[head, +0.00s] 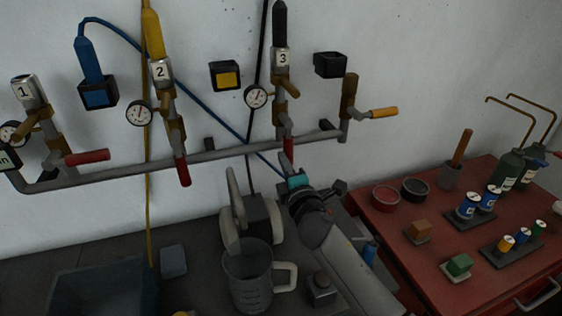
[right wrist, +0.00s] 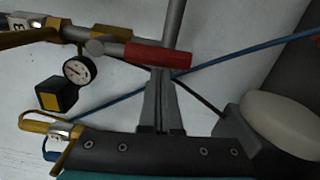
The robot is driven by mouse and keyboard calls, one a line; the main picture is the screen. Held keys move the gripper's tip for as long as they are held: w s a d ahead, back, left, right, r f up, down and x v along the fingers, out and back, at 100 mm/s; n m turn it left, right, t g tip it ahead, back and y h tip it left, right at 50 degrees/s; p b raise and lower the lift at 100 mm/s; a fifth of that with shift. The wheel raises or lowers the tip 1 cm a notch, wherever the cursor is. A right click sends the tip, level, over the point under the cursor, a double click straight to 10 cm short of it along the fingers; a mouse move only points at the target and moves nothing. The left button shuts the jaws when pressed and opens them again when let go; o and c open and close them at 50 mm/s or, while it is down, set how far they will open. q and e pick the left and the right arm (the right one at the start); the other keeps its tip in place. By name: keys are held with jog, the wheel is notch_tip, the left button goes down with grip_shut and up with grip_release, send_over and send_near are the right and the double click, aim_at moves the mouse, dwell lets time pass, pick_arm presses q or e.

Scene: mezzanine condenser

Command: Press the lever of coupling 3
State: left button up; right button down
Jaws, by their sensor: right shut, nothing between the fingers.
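Coupling 3 (head: 281,60) is a grey metal fitting with a "3" label, upright on the wall with a black hose in its top. My right gripper (head: 290,168) is shut and empty, pointing up at the wall below the coupling. Its fingers (right wrist: 160,80) end beside a red valve handle (right wrist: 158,56), which also shows in the head view (head: 288,149); I cannot tell if they touch. The "3" label (right wrist: 18,25) shows at the wrist view's upper left. My left gripper is out of view.
A grey pipe (head: 222,152) runs along the wall. Coupling 2 (head: 160,72) and coupling 1 (head: 29,92) stand to the left, a gauge (head: 256,96) beside coupling 3. The red table (head: 400,255) at right holds several small things.

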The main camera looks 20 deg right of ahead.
jog(key=shift+d, duration=0.15)
jog(key=d+r+n+p, duration=0.2)
jog(key=d+n, duration=0.3)
jog(key=n, duration=0.4)
jog(key=d+r+n+y+p, duration=0.1)
jog(key=d+r+n+p, duration=0.2)
jog(key=n, duration=0.6)
jog(key=shift+w+d+r+t+p, duration=0.2)
jog(key=shift+d+r+t+p, duration=0.2)
jog(key=shift+d, duration=0.5)
